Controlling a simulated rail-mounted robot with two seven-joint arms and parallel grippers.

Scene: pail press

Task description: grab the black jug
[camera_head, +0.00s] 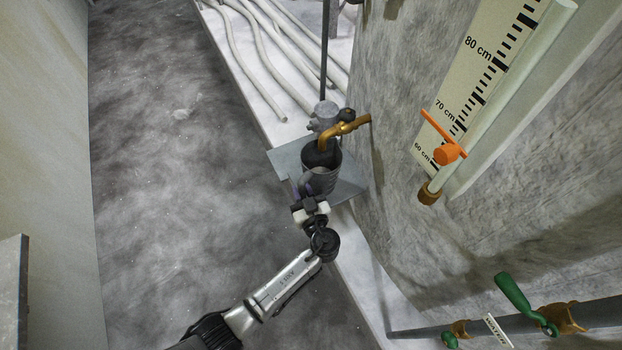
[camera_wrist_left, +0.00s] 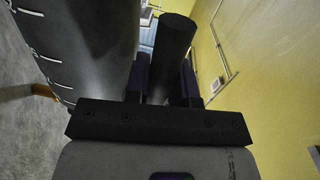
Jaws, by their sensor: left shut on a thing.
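The black jug (camera_head: 322,178) stands upright on a grey metal shelf (camera_head: 349,185) in the head view, under a brass tap (camera_head: 343,128). Its open top faces up, and its handle side is toward my left gripper (camera_head: 309,203). In the left wrist view the jug's dark body with white marks (camera_wrist_left: 85,45) fills the upper left. The jug's dark handle (camera_wrist_left: 173,55) stands between the two fingers of my left gripper (camera_wrist_left: 164,85), which is shut on it. My right gripper is in neither view.
A large grey tank wall (camera_head: 400,240) with a centimetre scale (camera_head: 480,70) rises on the right. Pale pipes (camera_head: 275,45) lie at the back. A green-handled valve (camera_head: 520,300) is at lower right. The floor on the left (camera_head: 170,180) is clear.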

